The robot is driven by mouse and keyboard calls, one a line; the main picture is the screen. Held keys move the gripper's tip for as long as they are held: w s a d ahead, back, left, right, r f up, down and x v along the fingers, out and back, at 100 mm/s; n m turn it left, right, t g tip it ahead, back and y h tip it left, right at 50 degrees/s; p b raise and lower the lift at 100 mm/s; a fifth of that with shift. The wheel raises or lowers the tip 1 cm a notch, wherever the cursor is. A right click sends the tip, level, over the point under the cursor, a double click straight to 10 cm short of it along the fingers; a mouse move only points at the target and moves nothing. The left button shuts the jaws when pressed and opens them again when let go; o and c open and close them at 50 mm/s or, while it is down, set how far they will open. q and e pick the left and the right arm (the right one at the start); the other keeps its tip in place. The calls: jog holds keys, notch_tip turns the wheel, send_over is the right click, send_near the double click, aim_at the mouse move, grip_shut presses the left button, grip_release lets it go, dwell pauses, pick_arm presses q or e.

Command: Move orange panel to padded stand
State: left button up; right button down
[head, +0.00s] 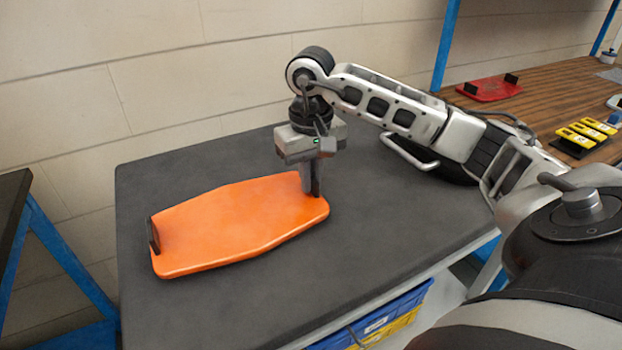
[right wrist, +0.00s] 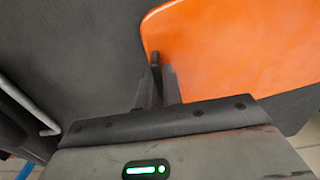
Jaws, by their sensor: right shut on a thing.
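The orange panel (head: 235,222) lies flat over a dark grey padded top, the padded stand (head: 400,220), with a black tab (head: 153,235) at its left end. My right gripper (head: 314,193) points down at the panel's right end and is shut on it. In the right wrist view, the panel (right wrist: 220,55) fills the upper right, and the fingers (right wrist: 157,78) meet at its edge. I cannot tell whether the panel fully rests on the surface. My left gripper is not in view.
A wooden bench (head: 535,100) at the back right holds a red panel (head: 490,88) and several yellow pieces (head: 587,133). Blue and yellow bins (head: 375,322) sit below the padded top. A wall stands behind. The padded top is clear right of the panel.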

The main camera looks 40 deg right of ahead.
jog(key=shift+f, duration=0.55)
jog(key=c, duration=2)
grip_release()
jog(key=shift+f, duration=0.25)
jog(key=o, duration=0.5)
jog(key=shift+r, duration=0.1)
jog(key=shift+c, duration=0.2)
notch_tip(320, 180, up, 12)
jog(key=p, duration=0.1)
jog(key=shift+p, duration=0.35)
jog(key=shift+r, duration=0.1)
